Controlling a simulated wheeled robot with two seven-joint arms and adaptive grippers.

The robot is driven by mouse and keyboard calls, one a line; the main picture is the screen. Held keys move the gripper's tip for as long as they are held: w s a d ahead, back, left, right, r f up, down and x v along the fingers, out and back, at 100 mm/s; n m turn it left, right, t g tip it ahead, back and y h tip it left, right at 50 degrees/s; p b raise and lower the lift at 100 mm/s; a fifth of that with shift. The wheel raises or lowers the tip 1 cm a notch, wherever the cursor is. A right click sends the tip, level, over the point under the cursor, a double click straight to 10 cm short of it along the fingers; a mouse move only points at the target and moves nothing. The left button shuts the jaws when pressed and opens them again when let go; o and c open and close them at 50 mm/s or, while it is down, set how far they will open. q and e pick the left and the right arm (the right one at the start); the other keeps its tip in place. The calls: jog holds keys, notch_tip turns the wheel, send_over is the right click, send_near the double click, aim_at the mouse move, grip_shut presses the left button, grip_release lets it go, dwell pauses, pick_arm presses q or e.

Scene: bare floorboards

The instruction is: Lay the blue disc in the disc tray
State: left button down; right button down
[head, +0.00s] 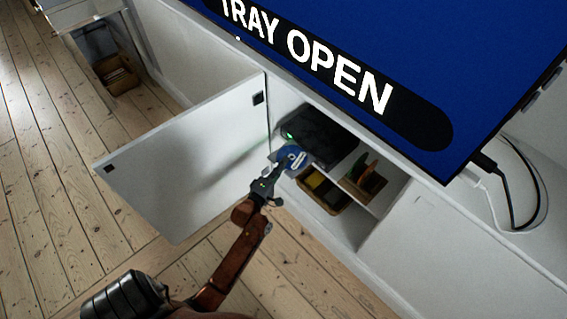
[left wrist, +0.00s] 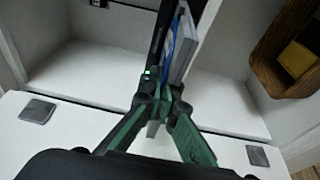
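The blue disc (head: 291,157), with white marks, is at the tip of my left gripper (head: 279,168), in front of the black player (head: 325,136) on the cabinet shelf. In the left wrist view my left gripper (left wrist: 162,88) has its fingers together at the disc's thin blue edge (left wrist: 176,38). A pale slab (left wrist: 184,48), likely the disc tray, lies close beside the disc there. I cannot tell whether disc and slab touch. In the head view the disc hides most of the tray. My right gripper is in neither view.
The screen (head: 345,75) reads "TRAY OPEN". The white cabinet door (head: 185,165) stands open left of my arm. Below the player is a wooden box (head: 328,192) with yellow contents. Another box (head: 363,184) stands right of a divider. Bare floorboards (head: 60,200) lie in front.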

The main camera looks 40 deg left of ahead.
pick_arm(q)
jog(key=shift+p, duration=0.3)
dwell(0.5)
jog(key=shift+f, duration=0.15)
dwell(1.4)
jog(key=shift+p, duration=0.55)
dwell(0.4)
jog(key=c, duration=2.1)
grip_release()
jog(key=shift+o, duration=0.7)
jog(key=o, duration=0.5)
jog(key=shift+f, duration=0.4)
